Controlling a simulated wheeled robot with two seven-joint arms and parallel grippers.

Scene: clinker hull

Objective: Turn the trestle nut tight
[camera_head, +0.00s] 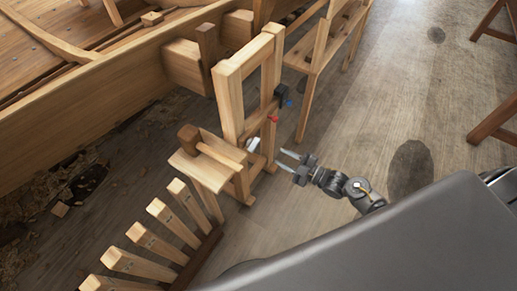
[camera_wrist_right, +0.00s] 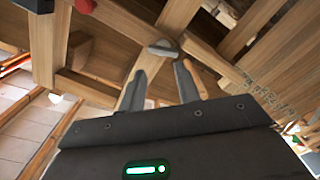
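The trestle (camera_head: 229,103) is a tall light-wood frame beside the hull. A small pale grey metal piece (camera_head: 253,145), which looks like the trestle nut, sits low on it; it also shows in the right wrist view as a grey nut (camera_wrist_right: 163,49) against the wooden beams. My right gripper (camera_head: 283,160) is open and empty, just right of the nut and pointing at it. In the right wrist view its two fingers (camera_wrist_right: 159,72) are apart, with the nut beyond the tips and a visible gap. My left gripper is out of view.
A mallet (camera_head: 209,146) lies on a wooden stand left of the trestle. Red (camera_head: 275,118), blue (camera_head: 289,104) and black (camera_head: 281,93) parts are on the trestle above the nut. A bench (camera_head: 322,62) stands behind.

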